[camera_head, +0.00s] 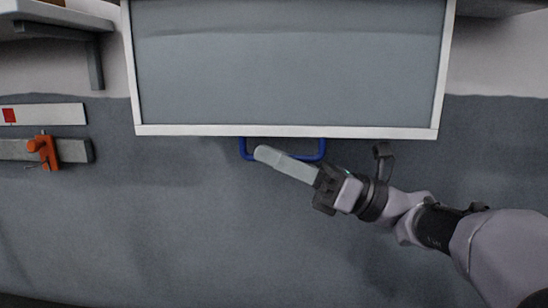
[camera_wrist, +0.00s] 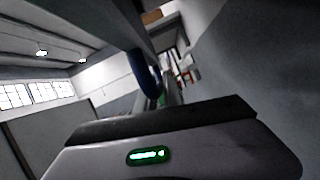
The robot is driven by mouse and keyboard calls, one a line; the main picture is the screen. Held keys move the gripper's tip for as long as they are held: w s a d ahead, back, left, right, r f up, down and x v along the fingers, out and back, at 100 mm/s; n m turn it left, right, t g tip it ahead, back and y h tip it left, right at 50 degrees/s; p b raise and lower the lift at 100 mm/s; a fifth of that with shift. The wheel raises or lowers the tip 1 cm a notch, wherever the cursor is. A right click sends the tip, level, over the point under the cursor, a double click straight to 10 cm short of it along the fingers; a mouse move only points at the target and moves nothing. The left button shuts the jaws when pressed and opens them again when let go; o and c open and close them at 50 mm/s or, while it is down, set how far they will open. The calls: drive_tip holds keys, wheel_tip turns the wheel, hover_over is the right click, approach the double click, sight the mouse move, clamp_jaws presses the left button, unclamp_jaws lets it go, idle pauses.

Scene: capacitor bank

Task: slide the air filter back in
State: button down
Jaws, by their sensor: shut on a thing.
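The air filter (camera_head: 290,75) is a wide grey panel in a white frame, at the top middle of the head view. A blue U-shaped handle (camera_head: 322,150) hangs from its lower frame edge. My gripper (camera_head: 264,155) comes in from the lower right, its long grey fingers lying across the handle, and is shut on it. The fingers hide the middle of the handle's bar. In the wrist view the blue handle (camera_wrist: 148,76) stands upright just beyond the gripper body, and the grip itself is mostly hidden. The slot for the filter cannot be made out.
A shelf on a bracket (camera_head: 95,62) juts out at upper left. Below it, an orange clamp (camera_head: 45,150) sits on a grey bar at the wall. The grey area below the filter looks clear apart from my arm.

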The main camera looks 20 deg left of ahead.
sight(276, 13)
drive_tip(key=shift+r, duration=0.1)
idle(0.4)
wheel_tip(276, 13, up, 20)
drive_tip(key=p, duration=2)
drive_tip(key=shift+r, duration=0.25)
drive_tip(key=c, duration=1.5)
unclamp_jaws()
drive_tip(key=shift+f, duration=0.1)
